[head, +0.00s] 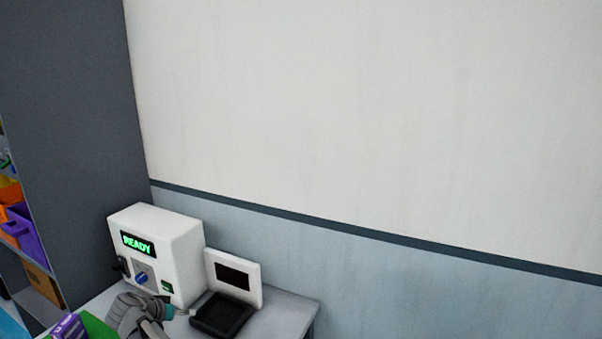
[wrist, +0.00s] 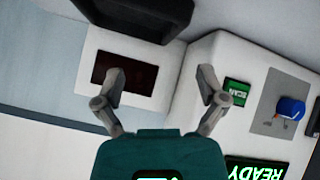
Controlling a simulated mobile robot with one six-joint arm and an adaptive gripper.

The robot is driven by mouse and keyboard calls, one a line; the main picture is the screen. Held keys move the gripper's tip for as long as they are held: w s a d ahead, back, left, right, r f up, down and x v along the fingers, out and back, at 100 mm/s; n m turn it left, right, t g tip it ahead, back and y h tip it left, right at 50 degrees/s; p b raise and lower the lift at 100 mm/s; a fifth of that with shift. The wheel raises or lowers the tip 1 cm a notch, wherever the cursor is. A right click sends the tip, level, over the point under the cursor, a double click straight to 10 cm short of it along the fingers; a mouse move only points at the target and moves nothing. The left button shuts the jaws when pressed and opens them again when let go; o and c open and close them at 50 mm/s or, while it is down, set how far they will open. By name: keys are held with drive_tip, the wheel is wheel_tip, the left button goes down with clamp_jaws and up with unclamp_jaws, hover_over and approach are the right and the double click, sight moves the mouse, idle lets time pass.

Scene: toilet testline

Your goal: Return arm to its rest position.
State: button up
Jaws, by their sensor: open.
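My gripper (wrist: 161,78) is open and empty in the wrist view, its two grey fingers spread apart. In the head view, part of my arm and gripper shows at the bottom left, in front of the white machine (head: 180,250) and beside the black tray (head: 222,316). Nothing is between the fingers. The fingertips point toward the machine and the small white panel with a dark screen (head: 247,270). The wrist view shows this panel (wrist: 90,40) at left and the machine (wrist: 210,45) at right. Whether the fingers touch anything is not clear.
The machine has a lit READY display (head: 137,243) and a blue knob (wrist: 290,108). A grey table (head: 290,306) carries the machine and tray. A purple box (head: 68,326) lies at bottom left. A shelf with bins (head: 25,232) stands left. Open space lies right.

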drive_tip(key=w+d+g, duration=0.1)
drive_tip(key=d, duration=0.4)
drive_tip(key=w+d+g+p, duration=0.1)
drive_tip(key=d, duration=1)
drive_tip(key=shift+w+d+f+g+p, duration=0.15)
drive_tip(key=shift+w+f+g+p, duration=0.05)
drive_tip(key=shift+w+g+p, duration=0.2)
drive_tip(key=d+g, duration=0.1)
drive_tip(key=d, duration=0.3)
drive_tip(key=d+p, duration=0.1)
drive_tip(key=d, duration=0.4)
drive_tip(key=s+d+g, duration=0.1)
drive_tip(key=d, duration=0.3)
drive_tip(key=shift+d+g+p, duration=0.3)
drive_tip(key=shift+d+p, duration=0.05)
drive_tip(key=shift+d, duration=0.05)
drive_tip(key=s+d+r+g+y+p, duration=0.1)
drive_tip(key=s+d, duration=0.4)
drive_tip(key=d, duration=0.6)
drive_tip(key=s+d+r+g+y+p, duration=0.1)
drive_tip(key=s+d, duration=0.5)
drive_tip(key=d, duration=0.6)
drive_tip(key=shift+s+n+g+y+p, duration=0.3)
drive_tip(key=shift+g+y+p, duration=0.3)
drive_tip(key=shift+y+p, duration=0.5)
